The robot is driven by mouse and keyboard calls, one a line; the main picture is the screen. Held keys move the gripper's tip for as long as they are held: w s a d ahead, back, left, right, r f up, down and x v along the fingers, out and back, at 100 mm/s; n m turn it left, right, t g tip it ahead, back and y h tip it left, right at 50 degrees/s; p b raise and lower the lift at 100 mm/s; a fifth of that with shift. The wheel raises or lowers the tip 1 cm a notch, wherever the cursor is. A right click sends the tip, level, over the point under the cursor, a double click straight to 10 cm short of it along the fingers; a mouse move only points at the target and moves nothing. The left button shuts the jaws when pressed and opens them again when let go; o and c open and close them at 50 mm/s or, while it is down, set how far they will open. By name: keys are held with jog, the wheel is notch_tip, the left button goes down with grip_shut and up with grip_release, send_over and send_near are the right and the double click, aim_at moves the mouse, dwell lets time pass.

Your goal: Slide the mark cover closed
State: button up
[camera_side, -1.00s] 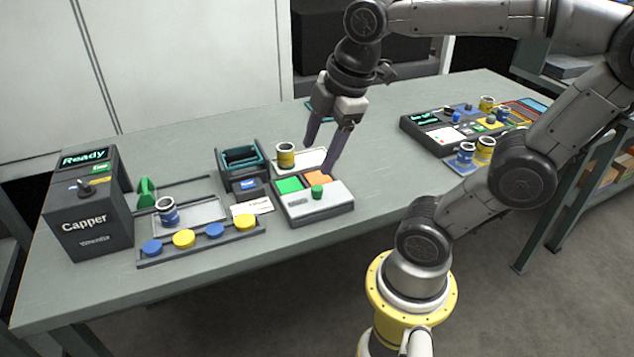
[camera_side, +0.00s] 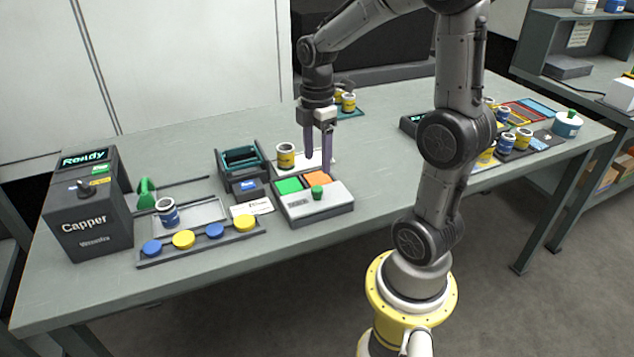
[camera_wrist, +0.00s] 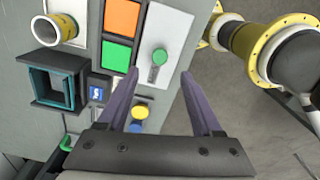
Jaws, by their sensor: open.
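The mark cover is a light grey panel (camera_side: 322,204) with a green knob (camera_side: 317,192) on a low dark box. An orange square (camera_side: 317,178) and a green square (camera_side: 289,186) lie uncovered beside it. My gripper (camera_side: 318,166) is open and empty, its fingers pointing down over the back of the box near the orange square. In the wrist view the panel (camera_wrist: 152,82) and knob (camera_wrist: 160,57) show ahead of and between my open fingertips (camera_wrist: 160,74). The knob looks untouched; the exact height of the fingertips above the box is unclear.
A yellow-banded jar (camera_side: 286,156) stands behind the box, close to my fingers. A teal-lined holder (camera_side: 241,158) stands to the left. Further left are a row of blue and yellow caps (camera_side: 184,239) and the Capper (camera_side: 88,212). The front table edge is close.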

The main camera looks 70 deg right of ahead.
aim_at(317, 188)
notch_tip(317, 188, down, 8)
jog(key=shift+r, duration=0.1)
dwell(0.4)
grip_shut()
dwell(1.2)
